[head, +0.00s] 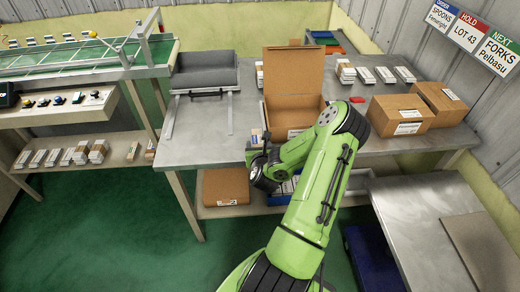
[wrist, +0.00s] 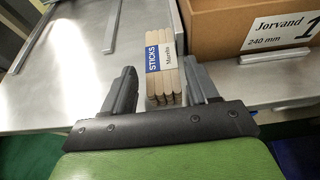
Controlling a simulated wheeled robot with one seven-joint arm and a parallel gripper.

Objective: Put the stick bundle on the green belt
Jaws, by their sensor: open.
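The stick bundle (wrist: 162,85) is a block of pale wooden sticks with a blue and white label reading "STICKS". In the wrist view it sits at the table's front edge, between the two fingers of my gripper (wrist: 160,82). The fingers are open, with a gap showing on the left of the bundle; on the right I cannot tell whether a finger touches it. In the head view my gripper (head: 258,150) is at the table's front edge, left of the open carton, and largely hides the bundle. The green belt (head: 70,58) runs along the raised conveyor at the upper left.
An open cardboard carton (head: 294,75) stands just right of the bundle. Closed cartons (head: 400,115) and several small bundles (head: 385,75) are farther right. The metal tabletop (head: 205,135) left of my gripper is mostly clear.

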